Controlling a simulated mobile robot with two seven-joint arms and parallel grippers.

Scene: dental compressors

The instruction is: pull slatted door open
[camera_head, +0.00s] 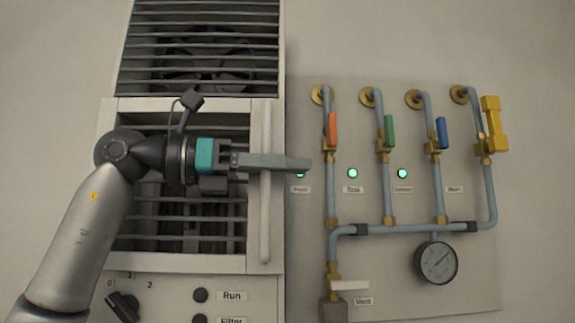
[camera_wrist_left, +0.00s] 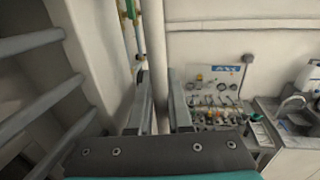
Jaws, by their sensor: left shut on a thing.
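The slatted door (camera_head: 190,262) is a pale frame with dark horizontal slats on the cabinet's front in the head view. A long vertical bar handle (camera_head: 265,225) runs along its right side. My left gripper (camera_head: 298,163) reaches across the door from the left and is shut on the handle at its upper-middle part. In the left wrist view the handle (camera_wrist_left: 156,50) passes between the two fingers of the gripper (camera_wrist_left: 160,105), and slats (camera_wrist_left: 30,45) show at the left. I cannot tell whether the door stands slightly ajar. My right gripper is out of view.
A panel right of the door carries pipes, coloured valve levers (camera_head: 389,129), green lamps and a gauge (camera_head: 436,262). Below the door are a rotary switch (camera_head: 124,305) and buttons (camera_head: 201,295).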

